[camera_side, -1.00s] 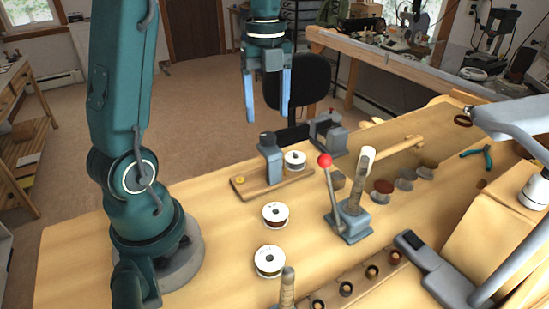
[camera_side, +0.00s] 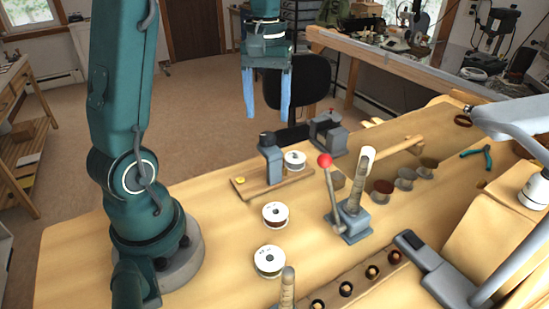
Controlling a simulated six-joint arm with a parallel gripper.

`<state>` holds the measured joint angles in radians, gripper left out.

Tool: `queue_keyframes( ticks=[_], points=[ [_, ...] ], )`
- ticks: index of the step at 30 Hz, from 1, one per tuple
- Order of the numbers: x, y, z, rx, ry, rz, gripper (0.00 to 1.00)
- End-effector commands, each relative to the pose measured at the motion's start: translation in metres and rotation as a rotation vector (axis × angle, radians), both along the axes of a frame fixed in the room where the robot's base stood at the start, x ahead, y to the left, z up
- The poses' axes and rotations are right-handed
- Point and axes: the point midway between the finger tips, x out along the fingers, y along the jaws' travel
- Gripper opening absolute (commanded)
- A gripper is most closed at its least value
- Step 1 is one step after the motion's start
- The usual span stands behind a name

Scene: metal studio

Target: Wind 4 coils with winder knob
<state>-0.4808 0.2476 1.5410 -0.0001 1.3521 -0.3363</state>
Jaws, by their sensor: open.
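My gripper (camera_side: 268,113) hangs high over the far side of the bench, its two blue fingers apart and nothing between them. A grey upright winder (camera_side: 271,160) stands on a wooden board, with a white-flanged spool (camera_side: 294,160) at its right and a small yellow piece (camera_side: 240,181) on the board's left end. A grey stand (camera_side: 350,222) carries a lever with a red ball knob (camera_side: 325,160) and a tilted, pale-topped cylinder (camera_side: 366,160). I cannot tell which part is the winder knob. Dark ring-shaped coils (camera_side: 372,272) sit in a wooden strip at the front.
Two wire spools (camera_side: 275,215) (camera_side: 269,261) lie on the bench, left of the lever stand. Several small round pots (camera_side: 404,180) stand to its right. Green-handled pliers (camera_side: 478,154) and a grey lamp arm (camera_side: 510,118) are further right.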

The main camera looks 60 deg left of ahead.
Motion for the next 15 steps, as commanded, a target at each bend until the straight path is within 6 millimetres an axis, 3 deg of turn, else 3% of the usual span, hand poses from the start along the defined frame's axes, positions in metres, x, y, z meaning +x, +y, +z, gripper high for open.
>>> queue_keyframes(
  ticks=[6,15],
  points=[
    [0.0,0.0,-0.001,0.0,0.001,0.216,0.71],
    [-0.001,0.0,-0.03,0.0,0.006,0.233,0.71]
  ],
)
